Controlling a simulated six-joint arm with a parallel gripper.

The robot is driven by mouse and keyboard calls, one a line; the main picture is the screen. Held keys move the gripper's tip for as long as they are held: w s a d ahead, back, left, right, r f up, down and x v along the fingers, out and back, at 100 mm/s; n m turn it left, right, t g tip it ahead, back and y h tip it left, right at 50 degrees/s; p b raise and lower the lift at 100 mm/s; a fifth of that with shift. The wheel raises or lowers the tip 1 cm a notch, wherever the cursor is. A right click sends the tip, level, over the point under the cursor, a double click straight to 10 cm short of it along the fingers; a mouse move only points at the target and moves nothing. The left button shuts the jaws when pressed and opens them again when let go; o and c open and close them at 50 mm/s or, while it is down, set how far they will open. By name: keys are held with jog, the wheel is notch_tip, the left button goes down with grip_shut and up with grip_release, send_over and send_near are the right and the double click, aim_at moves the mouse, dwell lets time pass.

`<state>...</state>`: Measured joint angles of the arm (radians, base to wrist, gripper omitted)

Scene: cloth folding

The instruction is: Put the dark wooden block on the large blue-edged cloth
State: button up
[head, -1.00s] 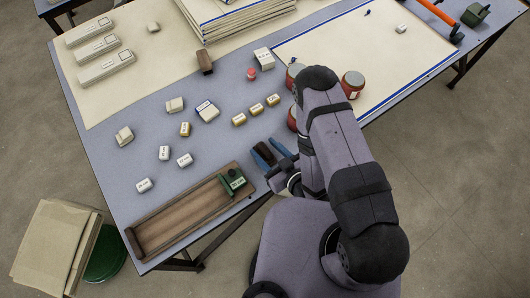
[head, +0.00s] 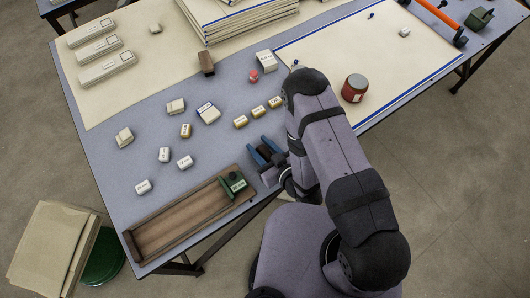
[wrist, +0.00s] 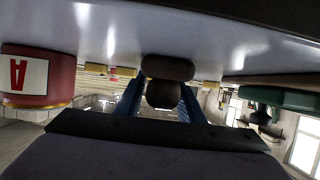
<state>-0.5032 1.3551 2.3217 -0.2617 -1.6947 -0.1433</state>
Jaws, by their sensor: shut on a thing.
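The large blue-edged cloth (head: 400,45) lies flat on the right part of the table. My gripper (head: 264,154) is low over the front of the table, left of my arm. In the wrist view its blue fingers close on a dark brown, rounded block (wrist: 164,94), seen end-on, which I take as the dark wooden block. In the head view this block is hard to make out between the fingers. A similar brown block (head: 206,62) stands beside the cloth stack. My arm hides the near left part of the large cloth.
A red jar (head: 354,90) stands on the cloth's near part; a red jar marked A (wrist: 36,76) shows in the wrist view. A wooden tray (head: 165,222) with a green item (head: 232,184) is close to my gripper. Small labelled boxes (head: 208,112) crowd the table's middle.

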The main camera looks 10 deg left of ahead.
notch_tip(320, 180, up, 9)
jog(key=shift+f+p, duration=0.1)
jog(key=shift+p, duration=0.2)
jog(key=shift+r+p, duration=0.5)
jog(key=shift+r, duration=0.15)
